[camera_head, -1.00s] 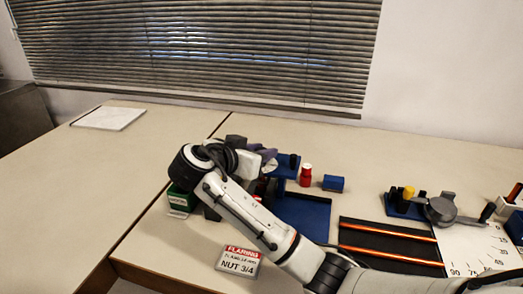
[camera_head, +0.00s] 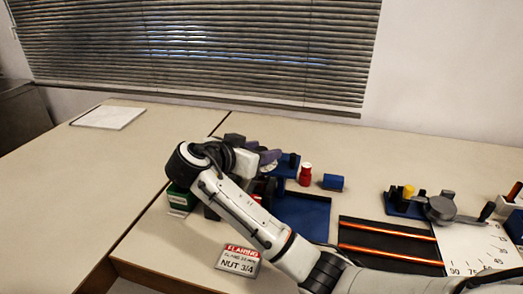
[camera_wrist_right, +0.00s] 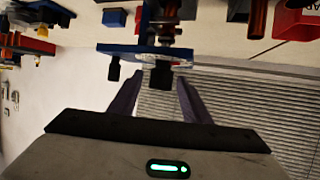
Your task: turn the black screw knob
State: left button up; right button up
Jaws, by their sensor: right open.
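My right gripper (camera_head: 274,157) reaches the back of the table beside a blue fixture (camera_head: 287,168). In the right wrist view, its two dark purple fingers (camera_wrist_right: 160,82) are apart. A black knob (camera_wrist_right: 161,75) shows between the fingertips, under a silver disc and the fixture's blue plate (camera_wrist_right: 125,49); I see no clear contact. A second, smaller black knob (camera_wrist_right: 113,69) sits to its left, outside the fingers. In the head view a black knob (camera_head: 294,160) stands up on the fixture; the part by the fingers is partly hidden. My left gripper is not in view.
A red bottle (camera_head: 305,175) and a blue block (camera_head: 333,182) stand close right of the fixture. A blue tray (camera_head: 305,215) lies in front, then a black tray with copper tubes (camera_head: 390,232). A green box (camera_head: 180,200) is under my wrist. The left table is mostly clear.

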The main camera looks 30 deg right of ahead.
jog(key=v, duration=1)
jog(key=shift+a, duration=0.2)
